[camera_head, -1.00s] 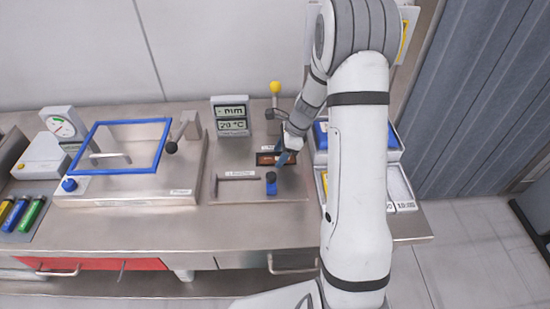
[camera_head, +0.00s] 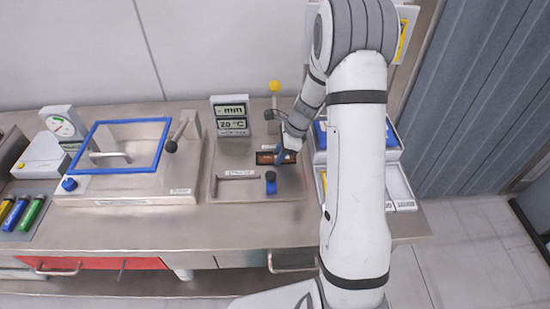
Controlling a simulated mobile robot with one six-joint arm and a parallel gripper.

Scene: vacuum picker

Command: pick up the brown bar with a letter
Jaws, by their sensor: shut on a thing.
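The brown bar (camera_head: 267,158) lies at a dark slot in the metal plate on the bench, below the yellow-knobbed post. Its letter is too small to read. My gripper (camera_head: 280,158) reaches down from the upper right with its blue fingers at the right part of the bar. It is shut on the bar, though the fingertips hide the contact. I cannot tell whether the bar is lifted clear of the slot.
A blue-framed glass lid (camera_head: 117,145) and a display (camera_head: 231,115) stand to the left. Trays (camera_head: 398,184) stand right, partly behind my arm. The front bench strip is clear.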

